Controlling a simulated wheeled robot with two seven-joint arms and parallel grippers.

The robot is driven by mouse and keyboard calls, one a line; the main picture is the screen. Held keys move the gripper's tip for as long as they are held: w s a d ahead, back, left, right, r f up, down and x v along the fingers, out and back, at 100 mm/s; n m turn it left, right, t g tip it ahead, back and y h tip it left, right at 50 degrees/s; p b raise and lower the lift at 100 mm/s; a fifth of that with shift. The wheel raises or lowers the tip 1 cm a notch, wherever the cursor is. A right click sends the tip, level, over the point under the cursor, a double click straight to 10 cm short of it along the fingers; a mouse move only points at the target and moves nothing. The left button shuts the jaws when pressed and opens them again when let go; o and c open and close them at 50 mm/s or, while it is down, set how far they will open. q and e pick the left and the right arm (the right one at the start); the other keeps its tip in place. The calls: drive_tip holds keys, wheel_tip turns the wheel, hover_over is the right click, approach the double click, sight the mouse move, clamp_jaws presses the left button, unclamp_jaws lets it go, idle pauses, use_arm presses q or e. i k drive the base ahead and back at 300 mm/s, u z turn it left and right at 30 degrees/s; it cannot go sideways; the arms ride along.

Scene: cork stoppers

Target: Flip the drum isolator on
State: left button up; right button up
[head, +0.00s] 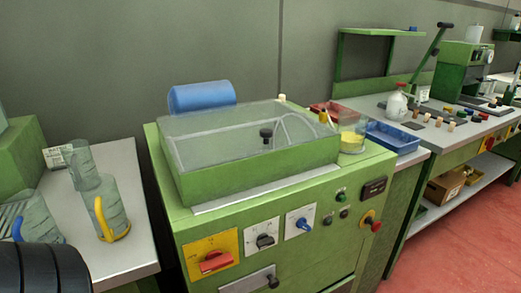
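A red rotary handle (215,261) sits on a square yellow plate (199,246) at the lower left of the green machine's front panel. I take this to be the drum isolator. The handle lies roughly level across the plate; any markings are too small to read. Right of it are a black selector knob (265,240) on a white plate and a blue knob (301,225) on another white plate. Neither of my grippers shows in the head view, and nothing touches the handle.
The green machine (350,176) has a clear lid (250,130) and a blue cylinder (201,96) behind it. Green and black buttons and a red mushroom button (376,225) are at the panel's right. Clear jugs stand on the left bench (130,215). Red floor (440,250) is open at right.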

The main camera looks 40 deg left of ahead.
sight(215, 259)
drive_tip(key=u, duration=1.65)
drive_tip(key=k, duration=1.25)
drive_tip(key=z, duration=0.9)
drive_tip(key=i, duration=1.45)
drive_tip(key=u, duration=0.55)
